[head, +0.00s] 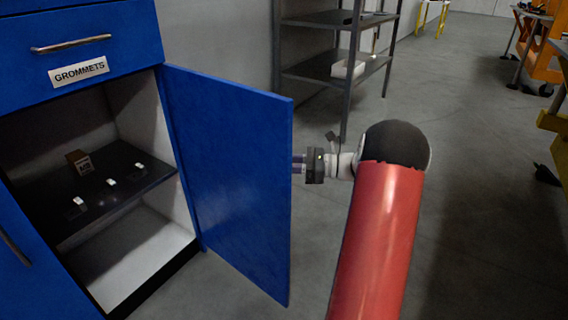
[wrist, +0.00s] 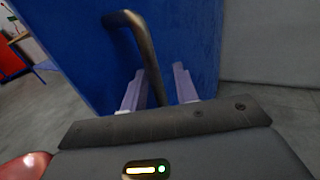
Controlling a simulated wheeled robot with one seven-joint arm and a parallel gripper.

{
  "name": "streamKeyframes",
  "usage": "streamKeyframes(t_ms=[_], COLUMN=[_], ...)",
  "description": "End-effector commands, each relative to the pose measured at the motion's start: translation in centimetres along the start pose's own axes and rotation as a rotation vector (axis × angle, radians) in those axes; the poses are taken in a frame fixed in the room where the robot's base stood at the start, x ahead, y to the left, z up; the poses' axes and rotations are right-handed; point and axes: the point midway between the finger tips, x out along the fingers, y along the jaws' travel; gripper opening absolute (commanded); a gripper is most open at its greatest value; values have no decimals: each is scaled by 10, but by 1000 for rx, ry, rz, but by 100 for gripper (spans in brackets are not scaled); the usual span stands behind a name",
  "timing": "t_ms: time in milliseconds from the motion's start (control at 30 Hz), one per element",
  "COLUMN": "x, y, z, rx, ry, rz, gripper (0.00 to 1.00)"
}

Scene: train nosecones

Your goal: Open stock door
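The blue stock door (head: 230,175) stands swung wide open on the right side of the blue cabinet. Its bar handle (wrist: 143,48) shows in the wrist view on the door's outer face (wrist: 80,40). My gripper (head: 300,164) is at the door's outer side, near its free edge; the door partly hides the fingers in the head view. In the wrist view my gripper (wrist: 158,85) has its two pale fingers apart, with the lower end of the handle between them. A gap shows beside the handle, and I cannot see a firm hold.
The open cabinet has a dark shelf (head: 110,190) with a small brown box (head: 79,162) and several small pale items. A drawer labelled GROMMETS (head: 79,71) is above. A grey rack (head: 330,65) stands behind the door.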

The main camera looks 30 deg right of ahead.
Motion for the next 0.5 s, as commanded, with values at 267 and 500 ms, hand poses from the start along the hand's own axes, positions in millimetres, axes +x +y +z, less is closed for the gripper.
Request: streamKeyframes(t_ms=[267,500], x=[-46,-71], y=[-1,0], z=[-1,0], rx=[0,-1], ry=[0,-1], rz=[-4,1], gripper=[30,30])
